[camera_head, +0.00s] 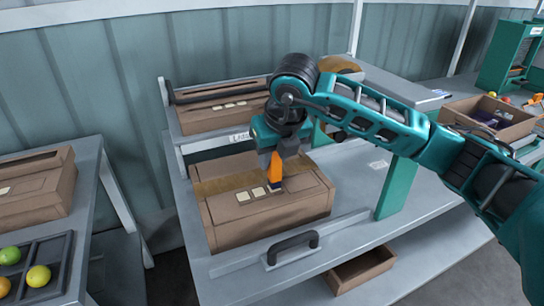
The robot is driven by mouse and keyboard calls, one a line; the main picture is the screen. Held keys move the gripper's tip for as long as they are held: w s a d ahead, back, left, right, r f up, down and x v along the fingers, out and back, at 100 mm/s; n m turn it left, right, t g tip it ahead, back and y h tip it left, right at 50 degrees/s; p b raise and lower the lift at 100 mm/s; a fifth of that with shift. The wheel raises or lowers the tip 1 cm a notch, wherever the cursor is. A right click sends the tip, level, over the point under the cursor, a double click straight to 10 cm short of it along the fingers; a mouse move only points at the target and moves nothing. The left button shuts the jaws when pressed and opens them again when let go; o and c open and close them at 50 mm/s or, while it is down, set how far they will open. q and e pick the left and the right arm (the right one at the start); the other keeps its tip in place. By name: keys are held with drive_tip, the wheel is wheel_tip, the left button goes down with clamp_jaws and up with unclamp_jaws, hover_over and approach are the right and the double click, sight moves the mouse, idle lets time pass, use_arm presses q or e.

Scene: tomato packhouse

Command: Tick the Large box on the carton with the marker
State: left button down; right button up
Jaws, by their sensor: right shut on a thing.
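The carton (232,227) is a closed brown box on the grey bench in the middle, with a tape strip (225,183) across its top. A row of small pale boxes (243,196) is on its top face; which one is Large is too small to read. My right gripper (274,168) is above the carton, pointing down, shut on the orange marker (274,170). The marker's dark lower end is at or just above the right end of the row; I cannot tell if it touches. The gripper and marker hide part of the row. My left gripper is not in view.
Another carton (205,119) stands behind on a raised shelf. A black handle (292,245) is at the bench's front edge. A green post (398,188) stands right of the carton. An open box (360,270) sits below. A left table holds a carton (30,205) and a dark tray (62,250).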

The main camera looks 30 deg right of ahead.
drive_tip(key=shift+w+d, duration=0.15)
drive_tip(key=shift+s+a, duration=0.45)
drive_tip(key=shift+a, duration=0.05)
idle(0.3)
drive_tip(key=shift+r+p, duration=1.95)
drive_tip(key=shift+r, duration=1.1)
drive_tip(key=shift+f, duration=0.1)
